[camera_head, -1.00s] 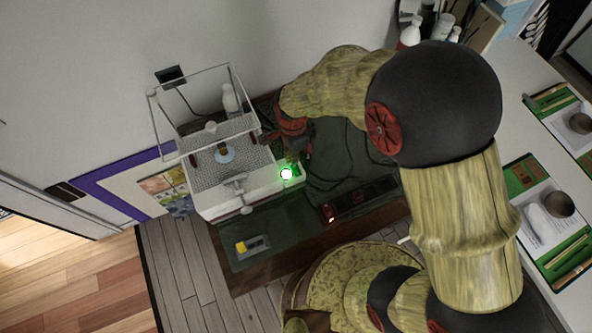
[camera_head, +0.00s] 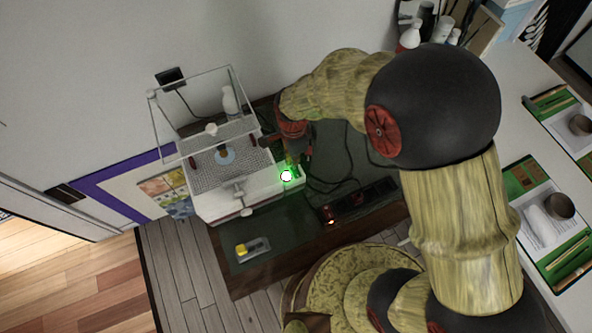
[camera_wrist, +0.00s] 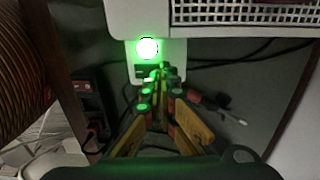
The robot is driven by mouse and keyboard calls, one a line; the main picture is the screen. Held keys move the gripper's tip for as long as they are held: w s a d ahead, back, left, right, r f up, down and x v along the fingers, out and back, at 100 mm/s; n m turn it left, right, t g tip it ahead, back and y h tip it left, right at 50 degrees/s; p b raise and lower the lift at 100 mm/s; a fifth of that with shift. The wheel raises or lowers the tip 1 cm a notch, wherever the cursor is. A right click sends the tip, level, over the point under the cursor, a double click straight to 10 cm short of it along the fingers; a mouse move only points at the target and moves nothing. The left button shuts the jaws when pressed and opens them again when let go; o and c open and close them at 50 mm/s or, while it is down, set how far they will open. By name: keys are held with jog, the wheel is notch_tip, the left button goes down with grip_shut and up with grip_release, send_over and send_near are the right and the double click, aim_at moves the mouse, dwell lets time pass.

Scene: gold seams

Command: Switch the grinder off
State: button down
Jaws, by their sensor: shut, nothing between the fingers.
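The grinder (camera_head: 228,181) is a white machine with a grey perforated top and a clear guard frame, standing on the dark green bench top against the wall. A green light (camera_head: 286,176) glows at its right front corner; it also shows in the wrist view (camera_wrist: 148,49). My gripper (camera_wrist: 158,75) is shut and empty, with its tips at a small dark switch just below the light. Whether the tips touch the switch I cannot tell. In the head view my gripper (camera_head: 290,160) is partly hidden by my arm and reaches down close beside the light.
A power strip (camera_head: 358,198) with a red light lies right of the grinder, with black cables (camera_head: 335,165) behind it. A small grey box with a yellow part (camera_head: 252,249) lies at the bench's front left. White table with green trays (camera_head: 540,210) stands at right.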

jog(key=shift+f+b, duration=0.65)
jog(key=shift+f, duration=0.5)
dwell(0.9)
jog(key=shift+r, duration=0.2)
jog(key=shift+r+p, duration=0.55)
jog(key=shift+p, duration=0.1)
dwell(0.4)
